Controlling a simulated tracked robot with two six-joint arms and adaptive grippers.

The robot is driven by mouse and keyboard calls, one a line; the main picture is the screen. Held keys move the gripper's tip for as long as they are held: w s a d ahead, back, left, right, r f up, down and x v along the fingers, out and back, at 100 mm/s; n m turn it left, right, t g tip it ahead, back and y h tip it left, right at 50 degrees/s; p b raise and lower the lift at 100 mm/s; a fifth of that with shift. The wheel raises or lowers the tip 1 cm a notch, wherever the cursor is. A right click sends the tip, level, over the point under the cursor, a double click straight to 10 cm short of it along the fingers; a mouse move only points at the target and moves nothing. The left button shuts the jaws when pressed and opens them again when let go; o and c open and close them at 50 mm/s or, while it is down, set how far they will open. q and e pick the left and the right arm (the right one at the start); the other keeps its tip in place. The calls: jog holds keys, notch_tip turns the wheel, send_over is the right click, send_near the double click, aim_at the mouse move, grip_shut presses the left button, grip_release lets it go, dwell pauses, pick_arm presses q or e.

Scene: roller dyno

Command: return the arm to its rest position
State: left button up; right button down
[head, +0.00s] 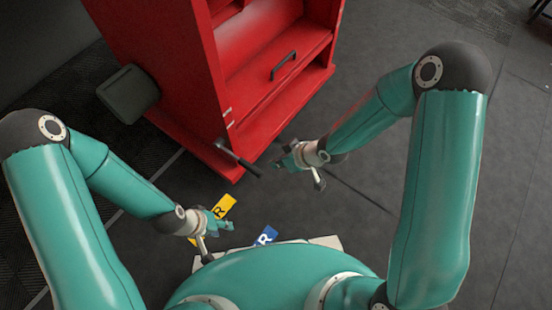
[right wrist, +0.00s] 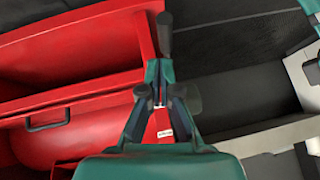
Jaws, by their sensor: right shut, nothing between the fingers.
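My right gripper (head: 280,160) is in front of the red cabinet, close to a black lever (head: 238,159) that sticks out from the cabinet's lower corner. In the right wrist view my right gripper (right wrist: 160,92) is shut and empty, its fingertips pointing toward the black lever (right wrist: 165,35). I cannot tell whether the fingertips touch the lever. My left gripper (head: 226,223) is low at the left, beside a yellow tag (head: 221,208) marked R. It is too small to tell whether it is open or shut.
The red cabinet (head: 255,75) stands at the top centre, with a black handle (head: 284,65) on its front. A dark green box (head: 128,94) is on its left side. A blue tag (head: 265,236) lies near my base. Grey floor (head: 515,160) is clear at right.

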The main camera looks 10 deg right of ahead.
jog(key=s+d+f+m+g+h, duration=0.1)
jog(key=s+d+f+m+g, duration=0.15)
jog(key=s+f+m, duration=0.35)
jog(key=s+d+f+m+g+h, duration=0.1)
jog(key=s+d+f+m, duration=0.25)
jog(key=s, duration=0.55)
notch_tip(320, 180, up, 33)
jog(key=p, duration=3.2)
jog(key=shift+w+r, duration=0.2)
jog(key=shift+a, duration=0.1)
jog(key=shift+r, duration=0.5)
